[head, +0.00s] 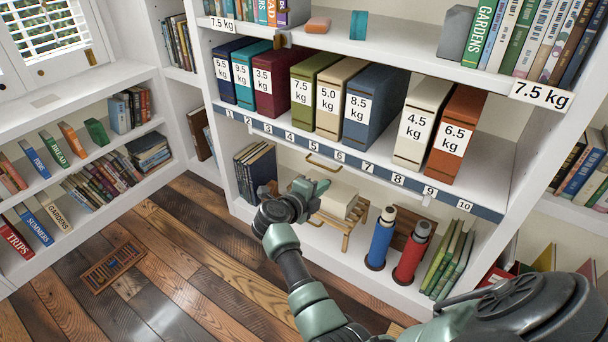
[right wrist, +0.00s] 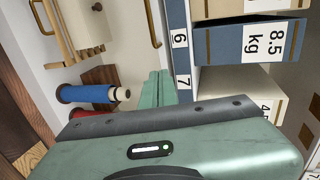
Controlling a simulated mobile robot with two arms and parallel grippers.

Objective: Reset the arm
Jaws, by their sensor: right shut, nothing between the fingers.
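My right arm comes in from the lower right in the head view. Its gripper (head: 318,187) is in front of the shelf unit, below the numbered strip and near its left part. The fingers are together with nothing between them. In the right wrist view the gripper (right wrist: 157,88) shows as green fingers side by side, close to the strip near numbers 6 and 7. My left gripper is in neither view.
Weight-labelled binders, such as the blue 8.5 kg one (head: 370,105), stand on the shelf above the numbered strip (head: 384,175). Below are a blue cylinder (head: 381,240), a red cylinder (head: 411,255) and a wooden rack (head: 340,225).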

